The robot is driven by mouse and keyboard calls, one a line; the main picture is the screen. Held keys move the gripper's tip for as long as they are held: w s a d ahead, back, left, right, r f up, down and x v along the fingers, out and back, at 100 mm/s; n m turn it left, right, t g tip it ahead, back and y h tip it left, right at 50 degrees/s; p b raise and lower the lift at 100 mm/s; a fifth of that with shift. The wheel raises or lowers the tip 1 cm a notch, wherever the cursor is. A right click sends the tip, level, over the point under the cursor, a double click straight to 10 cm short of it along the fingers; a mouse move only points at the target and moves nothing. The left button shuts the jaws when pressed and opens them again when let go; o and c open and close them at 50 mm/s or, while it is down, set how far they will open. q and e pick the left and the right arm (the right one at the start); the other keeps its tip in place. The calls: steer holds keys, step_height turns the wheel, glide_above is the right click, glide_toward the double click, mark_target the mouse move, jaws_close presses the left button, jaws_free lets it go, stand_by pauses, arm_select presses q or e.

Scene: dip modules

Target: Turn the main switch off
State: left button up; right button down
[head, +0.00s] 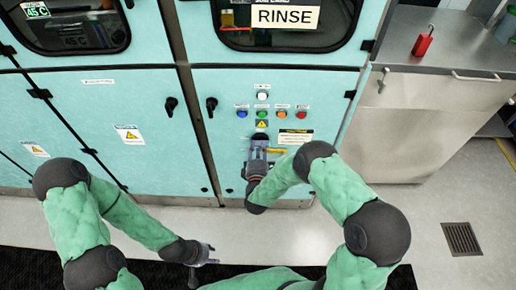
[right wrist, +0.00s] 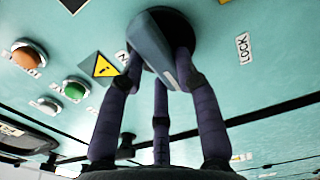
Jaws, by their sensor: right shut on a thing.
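The main switch is a dark round base with a grey-blue bar handle (right wrist: 152,46) on the turquoise panel, close up in the right wrist view. My right gripper (head: 260,148) reaches the panel below the warning sign and largely hides the switch in the head view. In the right wrist view its fingers (right wrist: 160,78) are shut around the handle. The handle slants from upper left to lower right there. A LOCK label (right wrist: 243,47) sits to the right of the switch; another label on the left is partly covered. My left gripper (head: 209,255) hangs low, empty, its fingers apart.
Blue, green, orange and red buttons (head: 262,113) sit in a row above the switch, with a white one (head: 262,96) higher. A yellow warning triangle (right wrist: 104,67) is close beside my fingers. Black door handles (head: 211,105) stand out to the left. A steel counter (head: 440,55) is at right.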

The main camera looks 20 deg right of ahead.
steer(key=c, duration=0.9)
jaws_free()
steer(key=v, duration=1.2)
steer(key=shift+f, duration=0.1)
